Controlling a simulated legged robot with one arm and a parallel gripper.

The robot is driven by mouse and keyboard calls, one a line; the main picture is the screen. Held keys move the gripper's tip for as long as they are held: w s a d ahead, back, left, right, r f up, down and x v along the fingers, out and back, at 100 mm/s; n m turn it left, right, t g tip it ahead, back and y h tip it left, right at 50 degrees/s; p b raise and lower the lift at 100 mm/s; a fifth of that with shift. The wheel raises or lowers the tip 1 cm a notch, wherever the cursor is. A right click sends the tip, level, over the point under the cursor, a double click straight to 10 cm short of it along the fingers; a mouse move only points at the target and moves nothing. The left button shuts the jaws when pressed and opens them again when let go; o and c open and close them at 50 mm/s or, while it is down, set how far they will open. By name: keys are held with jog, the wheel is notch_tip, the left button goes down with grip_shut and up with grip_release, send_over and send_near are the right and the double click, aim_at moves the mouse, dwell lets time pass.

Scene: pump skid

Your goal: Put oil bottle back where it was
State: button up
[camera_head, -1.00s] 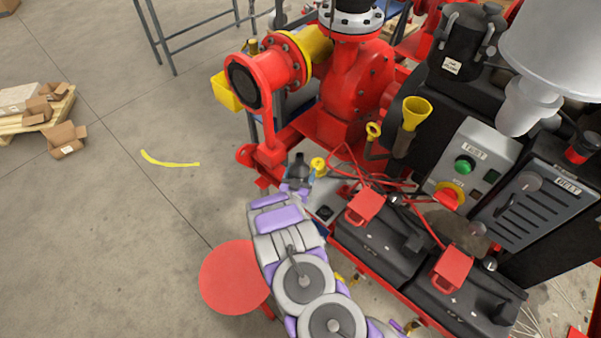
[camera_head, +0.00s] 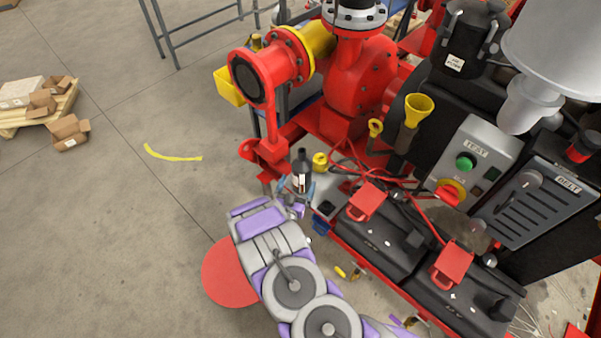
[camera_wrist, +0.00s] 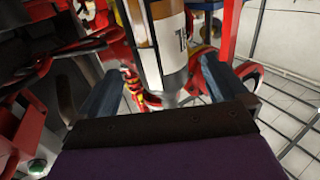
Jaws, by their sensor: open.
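The oil bottle (camera_head: 302,172) is dark with a white label and stands roughly upright at the near left corner of the red skid. In the wrist view its amber body and white label (camera_wrist: 174,58) show in line with the gap between my fingers. My gripper (camera_head: 297,188) is open, at the near side of the bottle. In the wrist view my two bluish fingers (camera_wrist: 152,85) lie left and right of it, with visible gaps on both sides. The surface under the bottle is hidden.
A yellow cap-like part (camera_head: 320,161) is just right of the bottle. Red cables (camera_head: 372,172) and black boxes with red clamps (camera_head: 390,235) lie to the right. The red pump flange (camera_head: 258,78) rises behind.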

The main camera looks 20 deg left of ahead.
jog(key=shift+s+d, duration=0.2)
jog(key=shift+s, duration=1.9)
